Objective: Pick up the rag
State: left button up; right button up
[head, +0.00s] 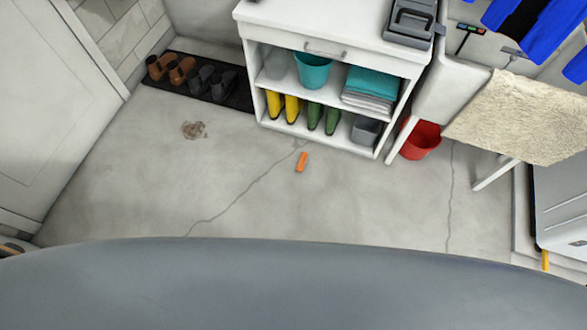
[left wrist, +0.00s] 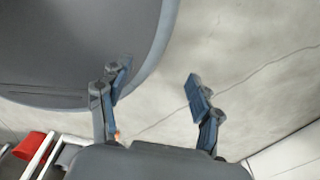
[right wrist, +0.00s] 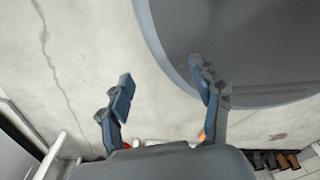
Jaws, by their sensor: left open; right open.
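A beige, shaggy cloth (head: 520,115), which looks like the rag, hangs over a white frame at the right of the head view. Folded teal and grey cloths (head: 372,88) lie on the middle shelf of the white cabinet; I cannot tell for sure which cloth is the rag. My left gripper (left wrist: 160,86) is open and empty above the concrete floor. My right gripper (right wrist: 163,84) is open and empty, also over bare floor. Neither gripper shows in the head view, and no cloth is near their fingers.
The white cabinet (head: 335,38) holds a teal bucket (head: 313,70) and several boots. A red bucket (head: 419,141) stands beside it. A small orange object (head: 301,162) and a brown stain (head: 193,130) are on the floor. Shoes stand on a dark mat (head: 238,98). The middle floor is mostly clear.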

aim_at(303, 157)
jog(key=i+j+z, duration=0.1)
jog(key=z, duration=0.3)
jog(key=i+j+z, duration=0.1)
jog(key=z, duration=0.3)
jog(key=j+z, duration=0.15)
jog(key=z, duration=0.3)
jog(key=i+j+z, duration=0.1)
jog(key=z, duration=0.3)
jog(key=k+j, duration=0.05)
jog(key=j, duration=0.05)
